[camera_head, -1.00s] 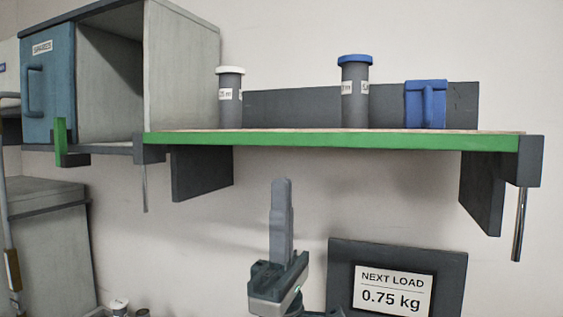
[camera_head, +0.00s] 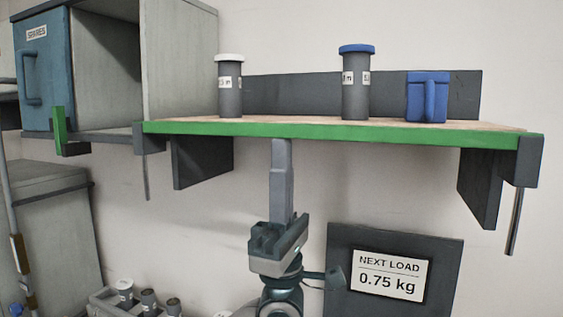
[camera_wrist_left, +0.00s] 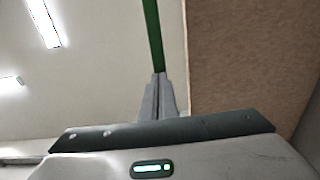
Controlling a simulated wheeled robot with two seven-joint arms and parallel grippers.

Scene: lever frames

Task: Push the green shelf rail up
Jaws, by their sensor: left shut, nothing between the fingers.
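The green shelf rail (camera_head: 330,131) runs along the front edge of the wall shelf in the head view. It also shows as a green strip (camera_wrist_left: 153,35) in the left wrist view. My left gripper (camera_head: 281,143) points straight up with its fingers shut and empty. Its tips are at the rail's lower edge, left of the shelf's middle; I cannot tell for sure whether they touch. In the left wrist view the closed fingertips (camera_wrist_left: 159,78) meet the near end of the visible green strip, beside the brown shelf underside (camera_wrist_left: 250,60). My right gripper is not in view.
On the shelf stand a white-capped canister (camera_head: 230,90), a blue-capped canister (camera_head: 356,85) and a blue block with a handle (camera_head: 427,98). Brackets (camera_head: 480,185) hang below. A "NEXT LOAD 0.75 kg" sign (camera_head: 390,275) is lower right. An open cabinet (camera_head: 180,60) stands left.

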